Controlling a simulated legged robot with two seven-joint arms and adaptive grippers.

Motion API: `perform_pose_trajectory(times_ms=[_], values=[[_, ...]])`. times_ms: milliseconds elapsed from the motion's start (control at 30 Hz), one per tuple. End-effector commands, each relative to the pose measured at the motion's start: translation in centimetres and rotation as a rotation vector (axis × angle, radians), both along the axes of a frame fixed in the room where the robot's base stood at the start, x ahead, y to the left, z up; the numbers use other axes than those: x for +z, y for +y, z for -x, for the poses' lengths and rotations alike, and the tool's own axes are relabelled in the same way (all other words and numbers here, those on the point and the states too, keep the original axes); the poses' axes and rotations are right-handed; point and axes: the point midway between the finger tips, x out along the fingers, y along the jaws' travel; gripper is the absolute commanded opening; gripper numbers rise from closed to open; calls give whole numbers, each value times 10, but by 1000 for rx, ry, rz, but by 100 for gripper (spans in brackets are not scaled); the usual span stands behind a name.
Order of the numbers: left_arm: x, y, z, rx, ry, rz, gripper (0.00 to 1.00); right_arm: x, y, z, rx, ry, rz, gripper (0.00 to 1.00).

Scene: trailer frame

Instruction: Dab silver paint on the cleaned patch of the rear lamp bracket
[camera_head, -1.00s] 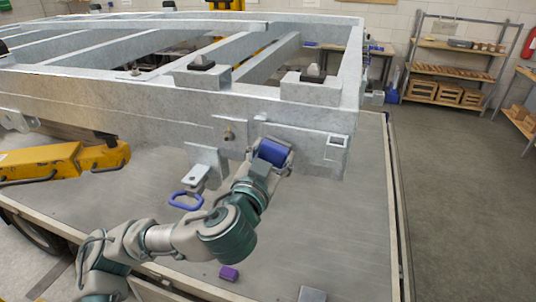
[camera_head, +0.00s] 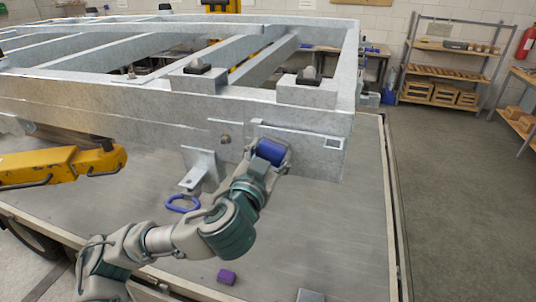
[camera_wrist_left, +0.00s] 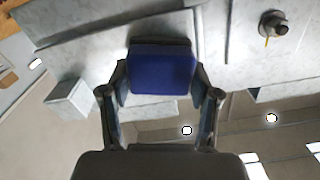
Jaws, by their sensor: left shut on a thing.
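My left gripper (camera_head: 268,155) is shut on a blue block (camera_wrist_left: 162,68), which looks like a dabbing pad. The wrist view shows one finger on each side of the block. The block is up against or very close to the face of the grey steel trailer frame (camera_head: 120,103); I cannot tell if it touches. No cleaned patch or silver paint can be made out; the block and gripper cover part of the face. My right gripper is not in view.
A bracket (camera_head: 202,168) hangs from the frame left of the gripper, with a blue ring (camera_head: 183,203) below it. A yellow part (camera_head: 60,165) is at left. Shelves (camera_head: 450,65) stand far right.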

Motion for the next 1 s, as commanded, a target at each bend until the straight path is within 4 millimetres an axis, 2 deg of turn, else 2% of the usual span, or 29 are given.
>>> perform_pose_trajectory(times_ms=[267, 500, 767, 1000], values=[[0, -4, 0, -1, 0, 2, 34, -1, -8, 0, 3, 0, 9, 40], [0, -27, 8, -2, 0, 2, 34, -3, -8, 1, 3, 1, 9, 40], [0, -36, 12, -1, 1, 1, 34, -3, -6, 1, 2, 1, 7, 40], [-1, -57, 17, -2, 1, 1, 34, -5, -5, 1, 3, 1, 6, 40]])
